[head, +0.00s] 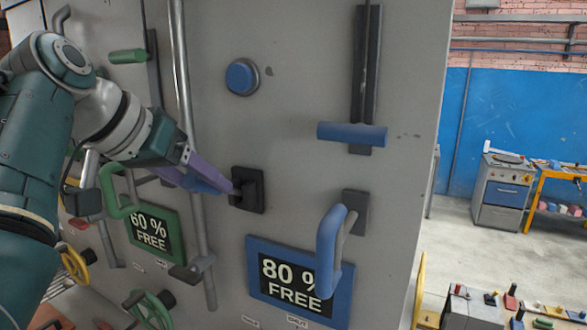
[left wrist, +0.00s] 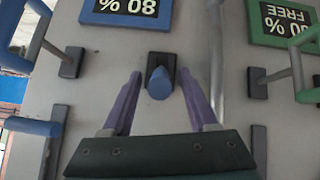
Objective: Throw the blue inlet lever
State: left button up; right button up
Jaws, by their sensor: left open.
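A small blue lever (left wrist: 159,84) stands out from a dark mounting plate (head: 247,190) on the grey panel, above the blue-framed 80 % FREE sign (head: 256,275). My left gripper (head: 232,188) has purple fingers and is at this lever. In the left wrist view the gripper (left wrist: 164,80) is open, with one finger on each side of the lever and visible gaps between. In the head view the fingers partly hide the lever. Which blue control is labelled inlet I cannot read. My right gripper is not in view.
A blue bow handle (head: 328,250) and a blue T-handle (head: 352,133) on a dark slot are to the right. A blue knob (head: 242,77) is above. A vertical pipe (head: 183,80), a green handle (head: 112,190) and a green-framed sign (head: 171,243) are to the left.

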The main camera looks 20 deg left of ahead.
pick_arm(q)
grip_shut()
dwell(0.5)
dwell(1.0)
